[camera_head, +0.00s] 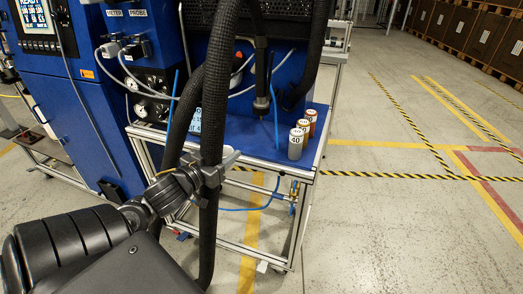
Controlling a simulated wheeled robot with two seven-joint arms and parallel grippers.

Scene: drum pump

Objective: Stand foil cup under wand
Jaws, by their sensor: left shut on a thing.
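A silver cup labelled 40 (295,144) stands upright at the front right of the blue bench top. It looks like the foil cup. Two orange-brown cups, the nearer one (303,126) and the farther one (311,117), stand close behind it. A dark upright wand (261,85) hangs over the blue top, left of the cups, with its lower end near the surface. My left gripper (211,170) is shut around a thick black corrugated hose (211,125), in front of the bench and left of the cups. My right gripper is not in view.
The blue bench top (250,138) sits on a metal frame. A blue cabinet (75,100) with gauges and cables stands at the left. Blue tubing hangs below the bench. The floor at the right is open, with striped tape; brown crates (460,30) stand far back.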

